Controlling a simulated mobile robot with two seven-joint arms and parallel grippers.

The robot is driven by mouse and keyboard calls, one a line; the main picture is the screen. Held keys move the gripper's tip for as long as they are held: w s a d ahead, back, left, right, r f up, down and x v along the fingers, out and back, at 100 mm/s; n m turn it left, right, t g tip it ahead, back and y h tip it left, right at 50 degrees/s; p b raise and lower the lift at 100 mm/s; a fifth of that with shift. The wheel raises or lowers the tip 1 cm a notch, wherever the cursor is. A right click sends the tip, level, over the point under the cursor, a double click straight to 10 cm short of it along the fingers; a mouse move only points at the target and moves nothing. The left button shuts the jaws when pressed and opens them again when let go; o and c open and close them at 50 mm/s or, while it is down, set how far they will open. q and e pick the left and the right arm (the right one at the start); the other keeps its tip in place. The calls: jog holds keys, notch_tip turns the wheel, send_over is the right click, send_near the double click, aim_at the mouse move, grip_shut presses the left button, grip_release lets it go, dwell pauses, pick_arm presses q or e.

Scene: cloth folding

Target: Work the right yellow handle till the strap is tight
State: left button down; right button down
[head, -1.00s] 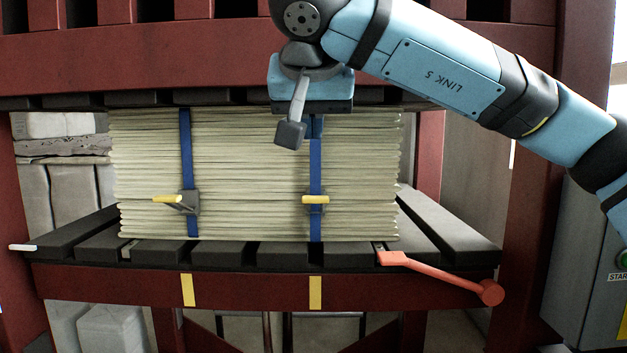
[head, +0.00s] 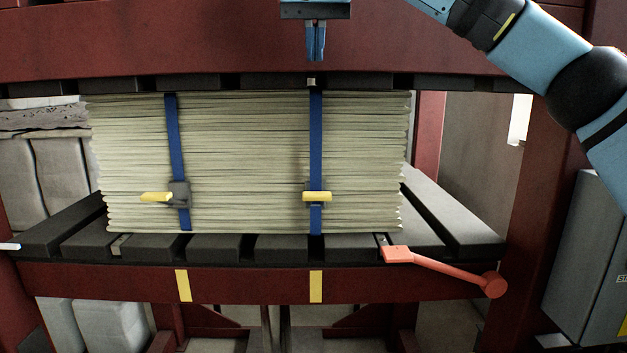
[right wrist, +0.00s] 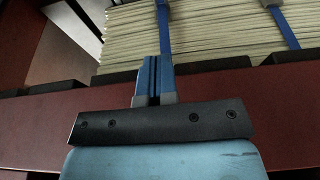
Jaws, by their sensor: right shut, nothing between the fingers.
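The right yellow handle (head: 317,196) sits on a dark ratchet buckle on the right blue strap (head: 316,130). The strap runs down the front of a stack of pale folded cloth (head: 245,150). The left blue strap (head: 173,135) has its own yellow handle (head: 156,197). My right gripper (head: 316,58) is shut and empty, above the stack in front of the red upper beam, in line with the right strap. Its blue fingers (right wrist: 152,62) also show in the right wrist view, close together. My left gripper is not in view.
The stack stands on black slats (head: 220,247) in a red press frame (head: 240,284) with two yellow marks. An orange-red lever (head: 440,267) sticks out at the lower right. A grey control box (head: 590,260) stands at the far right.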

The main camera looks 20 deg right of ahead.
aim_at(313, 193)
jog(key=x, duration=2.2)
jog(key=shift+s+f, duration=0.15)
jog(key=shift+f, duration=0.7)
jog(key=shift+f, duration=0.1)
